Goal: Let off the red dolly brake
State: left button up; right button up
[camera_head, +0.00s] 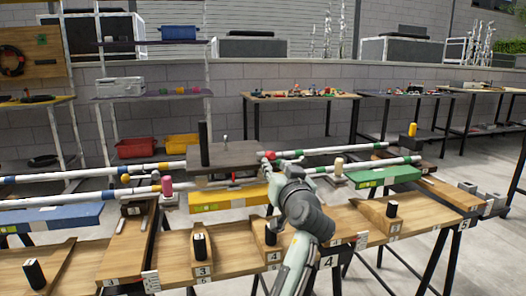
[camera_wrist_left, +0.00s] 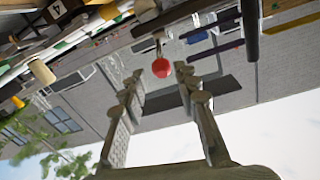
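A dark flat dolly (camera_head: 235,153) sits across the white rails in the middle of the head view. A round red knob (camera_head: 269,155) shows at its right end. My left gripper (camera_head: 273,168) is right by the knob, and my arm hides part of this area. In the left wrist view, the red knob (camera_wrist_left: 161,67) appears between the tips of the open gripper fingers (camera_wrist_left: 158,76). I cannot tell whether a finger touches it. A thin red piece (camera_head: 235,180) shows below the dolly's front edge. My right gripper is not in view.
White rails with green bands (camera_head: 345,165) run left and right of the dolly. Wooden wedges and numbered boards (camera_head: 215,258) with black pegs (camera_head: 200,246) fill the front. A black post (camera_head: 204,144) stands on the dolly's left. A yellow block (camera_head: 225,198) lies under the rails.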

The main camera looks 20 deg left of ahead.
aim_at(264, 156)
pick_arm(q)
jog(key=x, duration=1.1)
jog(key=shift+w+a, duration=0.2)
jog(key=shift+w, duration=0.05)
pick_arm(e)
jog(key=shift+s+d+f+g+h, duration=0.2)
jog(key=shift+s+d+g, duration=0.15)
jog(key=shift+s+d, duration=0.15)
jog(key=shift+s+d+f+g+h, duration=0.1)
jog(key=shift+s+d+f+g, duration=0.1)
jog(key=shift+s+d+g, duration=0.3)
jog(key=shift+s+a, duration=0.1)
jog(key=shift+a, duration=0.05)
pick_arm(q)
grip_shut()
jog(key=shift+f, duration=0.15)
